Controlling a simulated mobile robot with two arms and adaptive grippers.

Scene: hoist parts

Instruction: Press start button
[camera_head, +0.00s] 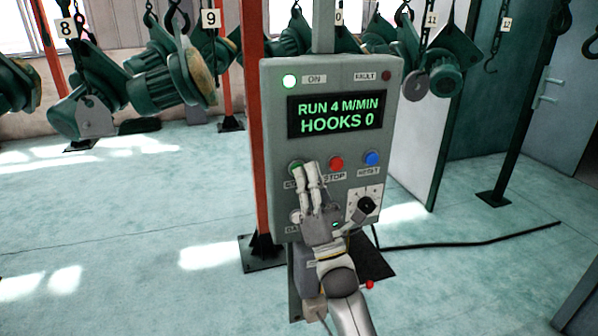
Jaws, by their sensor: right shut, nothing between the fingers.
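The grey control box (275,105) stands on a post in the middle of the view. Its display (336,115) reads "RUN 4 M/MIN" and "HOOKS 0", and the ON lamp (290,81) is lit. The green start button (296,168) is at the left of the button row, its label mostly hidden. My right gripper (307,170) is shut and empty, its fingertips pointing up right at the green button and partly covering it. I cannot tell whether they touch it. My left gripper is not in view.
Beside the green button are a red stop button (336,163) and a blue reset button (372,158). A black rotary knob (367,206) sits below. Green hoists (165,75) hang on numbered hooks behind. A black cable (470,242) runs across the floor at right.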

